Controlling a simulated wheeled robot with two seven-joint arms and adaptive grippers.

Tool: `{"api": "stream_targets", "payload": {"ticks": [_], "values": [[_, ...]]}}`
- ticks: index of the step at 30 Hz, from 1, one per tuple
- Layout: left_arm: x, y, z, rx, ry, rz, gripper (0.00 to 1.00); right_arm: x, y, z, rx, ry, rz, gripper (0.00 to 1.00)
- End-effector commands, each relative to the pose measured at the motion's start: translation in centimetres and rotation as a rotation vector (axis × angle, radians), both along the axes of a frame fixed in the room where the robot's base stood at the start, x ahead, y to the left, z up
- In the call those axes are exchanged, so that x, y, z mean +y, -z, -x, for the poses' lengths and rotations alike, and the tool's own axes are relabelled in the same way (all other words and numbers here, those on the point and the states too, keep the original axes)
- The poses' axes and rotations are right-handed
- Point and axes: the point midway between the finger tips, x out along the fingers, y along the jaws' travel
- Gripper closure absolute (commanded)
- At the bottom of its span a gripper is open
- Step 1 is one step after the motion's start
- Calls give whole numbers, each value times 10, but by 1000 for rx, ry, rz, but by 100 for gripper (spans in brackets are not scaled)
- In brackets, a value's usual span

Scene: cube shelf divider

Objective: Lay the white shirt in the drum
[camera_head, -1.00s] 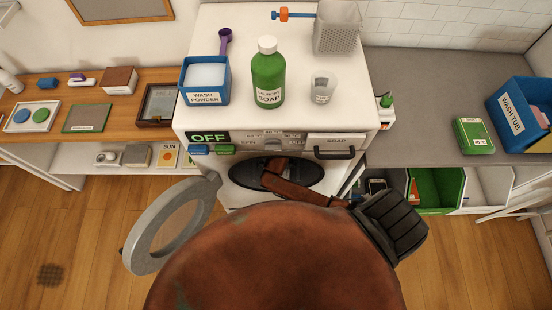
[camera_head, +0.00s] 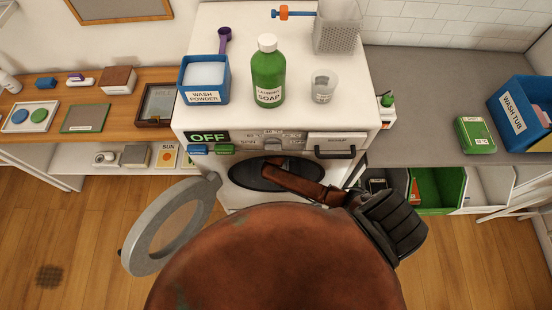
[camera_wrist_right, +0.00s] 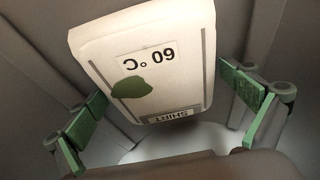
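The white shirt (camera_wrist_right: 150,60) is a flat white block with a 60 °C label, a green mark and a shirt label. In the right wrist view it lies inside the grey drum (camera_wrist_right: 30,60). My right gripper (camera_wrist_right: 172,118) is open, with its green fingers spread on either side of the shirt and apart from it. In the head view my right arm reaches through the washer's dark round opening (camera_head: 245,176), which hides the gripper and shirt. The left gripper is out of view.
The round washer door (camera_head: 140,245) hangs open at the left. On the washer top stand a blue wash powder box (camera_head: 205,82), a green soap bottle (camera_head: 268,75) and a clear cup (camera_head: 323,87). The display (camera_head: 208,137) reads OFF. A blue wash tub (camera_head: 515,115) stands at the right.

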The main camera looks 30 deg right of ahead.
Motion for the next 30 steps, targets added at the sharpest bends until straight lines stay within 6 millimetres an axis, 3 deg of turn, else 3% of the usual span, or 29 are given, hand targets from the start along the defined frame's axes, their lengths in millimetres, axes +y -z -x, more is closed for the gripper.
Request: {"api": "stream_targets", "payload": {"ticks": [8,14,24,30], "values": [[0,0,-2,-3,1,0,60,0,-1,0,0,0,0,0],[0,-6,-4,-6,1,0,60,4,-17,6,1,0,-3,0],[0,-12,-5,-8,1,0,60,44,-14,70,2,1,-4,0],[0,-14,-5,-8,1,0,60,59,-13,96,2,1,-1,0]]}}
